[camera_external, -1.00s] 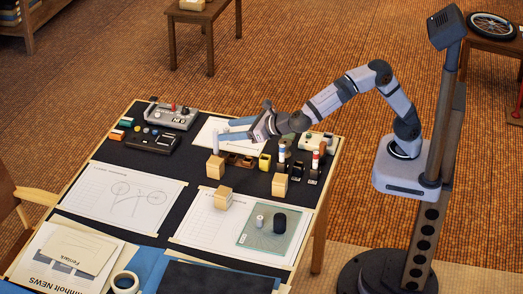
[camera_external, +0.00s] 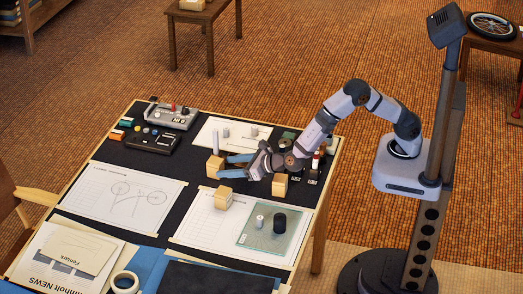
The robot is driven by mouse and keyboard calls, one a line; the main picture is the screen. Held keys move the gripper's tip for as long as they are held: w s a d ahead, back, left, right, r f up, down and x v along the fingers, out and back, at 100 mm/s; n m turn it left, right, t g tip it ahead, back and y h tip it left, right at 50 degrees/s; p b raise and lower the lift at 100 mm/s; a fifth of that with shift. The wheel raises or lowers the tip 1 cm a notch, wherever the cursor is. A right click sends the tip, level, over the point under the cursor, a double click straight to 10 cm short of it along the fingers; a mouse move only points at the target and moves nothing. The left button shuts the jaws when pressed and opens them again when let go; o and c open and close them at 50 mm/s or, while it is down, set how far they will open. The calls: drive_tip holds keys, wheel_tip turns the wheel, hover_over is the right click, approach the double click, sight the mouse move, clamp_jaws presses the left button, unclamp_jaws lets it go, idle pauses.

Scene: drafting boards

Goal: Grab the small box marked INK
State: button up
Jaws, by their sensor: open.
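A grey upright cylinder (camera_external: 213,137) stands behind the back left box. Small bottles (camera_external: 315,163) stand right of my wrist. A glass-like plate (camera_external: 258,238) with a white and a black cylinder lies at front right. Drawing sheets (camera_external: 130,195) lie flat on the left.

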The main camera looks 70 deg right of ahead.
sight(222, 167)
drive_tip(key=shift+p+x, duration=0.5)
drive_tip(key=shift+x, duration=2.4)
drive_tip(key=shift+f, duration=0.1)
drive_tip(key=c, duration=1.2)
